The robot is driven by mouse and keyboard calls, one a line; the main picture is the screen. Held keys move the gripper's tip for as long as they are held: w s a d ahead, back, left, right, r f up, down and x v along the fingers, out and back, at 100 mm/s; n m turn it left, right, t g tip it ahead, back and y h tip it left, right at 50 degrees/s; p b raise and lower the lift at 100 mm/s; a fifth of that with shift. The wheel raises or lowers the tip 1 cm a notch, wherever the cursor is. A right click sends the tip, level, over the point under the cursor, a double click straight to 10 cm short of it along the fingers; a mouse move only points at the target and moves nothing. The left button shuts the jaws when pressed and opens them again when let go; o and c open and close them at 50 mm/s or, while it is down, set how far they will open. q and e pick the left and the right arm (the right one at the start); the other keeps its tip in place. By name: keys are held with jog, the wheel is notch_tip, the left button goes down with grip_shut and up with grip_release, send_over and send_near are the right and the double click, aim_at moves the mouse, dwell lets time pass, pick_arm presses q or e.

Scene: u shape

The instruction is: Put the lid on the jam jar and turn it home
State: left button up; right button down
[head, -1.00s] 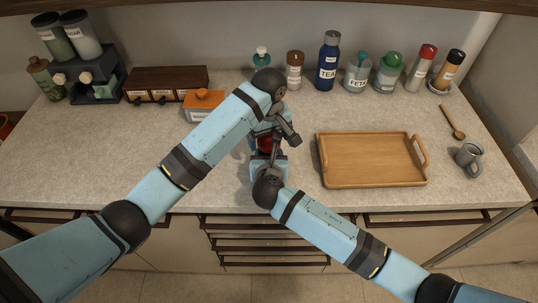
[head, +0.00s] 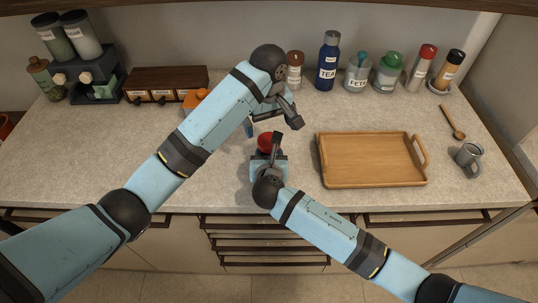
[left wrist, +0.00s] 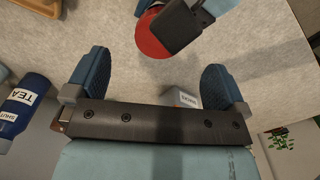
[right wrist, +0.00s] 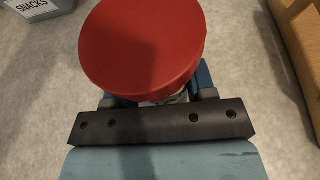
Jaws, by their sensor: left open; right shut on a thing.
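The red lid (head: 265,142) sits on top of the jam jar near the counter's front middle. It fills the top of the right wrist view (right wrist: 142,45) and shows in the left wrist view (left wrist: 151,40). A sliver of the glass jar (right wrist: 180,97) shows beneath it. I cannot tell how far the lid is turned. My right gripper (head: 268,157) is shut on the jar below the lid. My left gripper (left wrist: 156,70) is open and empty, above and behind the lid, apart from it. In the head view its arm partly hides it.
A wooden tray (head: 370,182) lies to the right, with a grey mug (head: 467,156) and a wooden spoon (head: 452,122) beyond. A tea bottle (head: 327,65) and several jars line the back. A drawer box (head: 165,80) and orange-lidded container are behind my left arm. The front left counter is clear.

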pick_arm(q)
notch_tip(320, 180, up, 11)
jog(key=shift+f, duration=0.15)
pick_arm(e)
jog(key=shift+c, duration=1.8)
grip_release()
jog(key=v, duration=1.4)
jog(key=shift+w, duration=0.1)
